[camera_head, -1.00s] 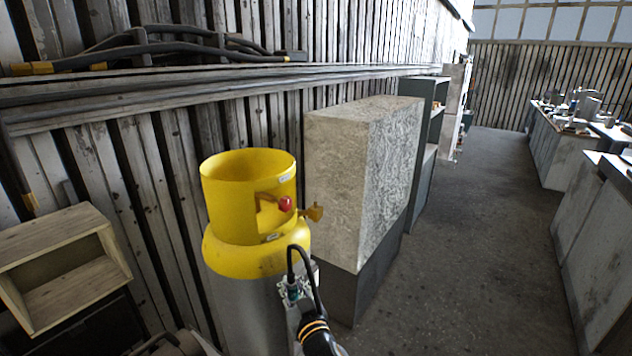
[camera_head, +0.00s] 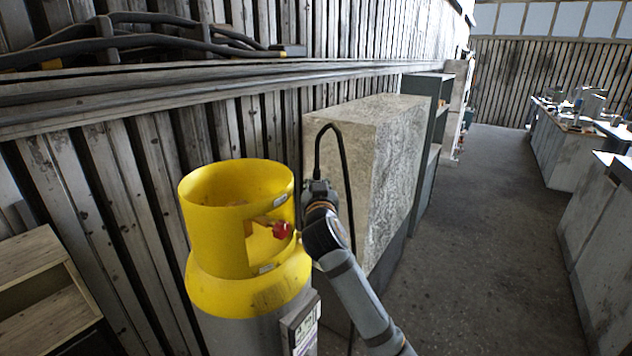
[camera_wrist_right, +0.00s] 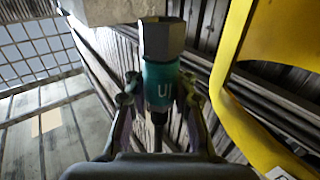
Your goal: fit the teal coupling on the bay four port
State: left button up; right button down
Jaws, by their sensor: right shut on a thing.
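The teal coupling (camera_wrist_right: 160,78) has a grey metal hex end and a white marking, partly readable as "UI". My right gripper (camera_wrist_right: 160,92) is shut on its teal body, with the hex end pointing away from the palm. A black hose-like line (camera_wrist_right: 158,128) runs from its near end. In the head view my right gripper (camera_head: 318,186) is just right of the yellow cylinder collar (camera_head: 215,225), in front of the stone-like block. The coupling cannot be made out there. A black hose (camera_head: 346,170) loops up from the gripper and hangs down. No port marked bay four can be identified. My left gripper is out of view.
The cylinder's red valve knob (camera_head: 282,230) shows in the collar opening, close left of my forearm. The stone-like block (camera_head: 375,160) stands behind my gripper. A wooden box (camera_head: 35,255) is at lower left. The aisle floor (camera_head: 480,230) at right is clear.

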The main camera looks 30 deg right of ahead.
jog(key=shift+s+f, duration=0.15)
jog(key=shift+f, duration=0.15)
jog(key=f+b, duration=0.1)
jog(key=w+f+b, duration=0.1)
jog(key=d+f, duration=0.1)
jog(key=f, duration=0.1)
jog(key=shift+w+b, duration=0.3)
jog(key=shift+b, duration=0.1)
jog(key=shift+s+a+r, duration=0.1)
jog(key=shift+s+a, duration=0.15)
jog(key=shift+s, duration=0.1)
jog(key=shift+w, duration=0.1)
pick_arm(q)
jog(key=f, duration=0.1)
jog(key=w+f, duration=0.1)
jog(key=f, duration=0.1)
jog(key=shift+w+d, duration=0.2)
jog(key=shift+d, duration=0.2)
pick_arm(e)
jog(key=shift+w, duration=0.15)
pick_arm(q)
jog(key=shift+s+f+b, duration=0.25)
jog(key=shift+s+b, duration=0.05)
pick_arm(e)
jog(key=shift+f, duration=0.3)
